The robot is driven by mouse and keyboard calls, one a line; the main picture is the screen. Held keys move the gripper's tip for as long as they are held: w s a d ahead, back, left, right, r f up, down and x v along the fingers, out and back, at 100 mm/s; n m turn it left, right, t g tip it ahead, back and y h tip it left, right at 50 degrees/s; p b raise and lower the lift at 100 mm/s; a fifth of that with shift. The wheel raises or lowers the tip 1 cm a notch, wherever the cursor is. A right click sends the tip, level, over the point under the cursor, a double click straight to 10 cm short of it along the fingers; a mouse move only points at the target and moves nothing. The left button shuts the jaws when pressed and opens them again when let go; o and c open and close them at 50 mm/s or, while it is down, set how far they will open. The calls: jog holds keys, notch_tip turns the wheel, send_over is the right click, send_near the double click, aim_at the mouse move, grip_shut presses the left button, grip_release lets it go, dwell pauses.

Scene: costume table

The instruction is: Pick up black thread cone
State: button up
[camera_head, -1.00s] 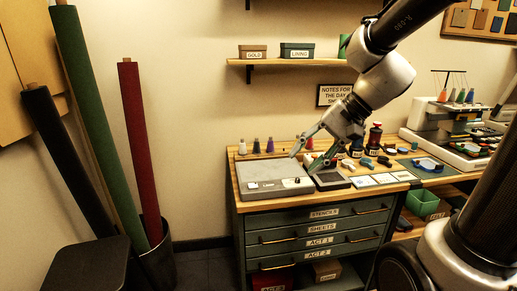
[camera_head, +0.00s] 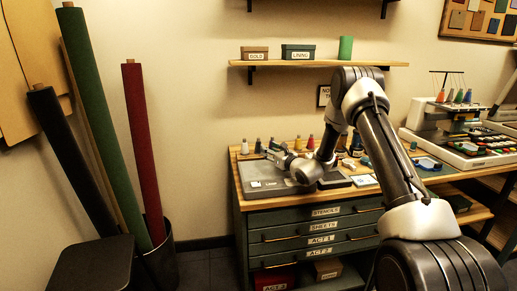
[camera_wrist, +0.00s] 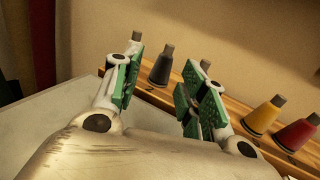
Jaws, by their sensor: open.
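A black or dark grey thread cone (camera_wrist: 161,68) stands upright in the wrist view, seen in the gap between my two green-padded fingers. My gripper (camera_wrist: 160,84) is open and empty, with its fingers spread either side of that gap; I cannot tell whether they reach around the cone. Another cone (camera_wrist: 206,65) is mostly hidden behind the right finger. In the head view my gripper (camera_head: 275,151) points left, low over the back of the table, near a row of small cones. Which of those is the black one is too small to tell.
In the wrist view, a yellow cone (camera_wrist: 264,114) and a red cone (camera_wrist: 297,133) stand to the right on the wooden strip, close to the wall. A shelf (camera_head: 330,63) hangs above.

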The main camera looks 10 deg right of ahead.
aim_at(260, 143)
jog(key=shift+m+h, duration=0.3)
jog(key=x, duration=0.4)
jog(key=d+x, duration=0.1)
jog(key=x, duration=0.1)
jog(key=shift+w+a+f, duration=0.1)
jog(key=shift+w+f, duration=0.2)
jog(key=shift+f, duration=0.1)
jog(key=x, duration=0.6)
jog(key=c, duration=0.8)
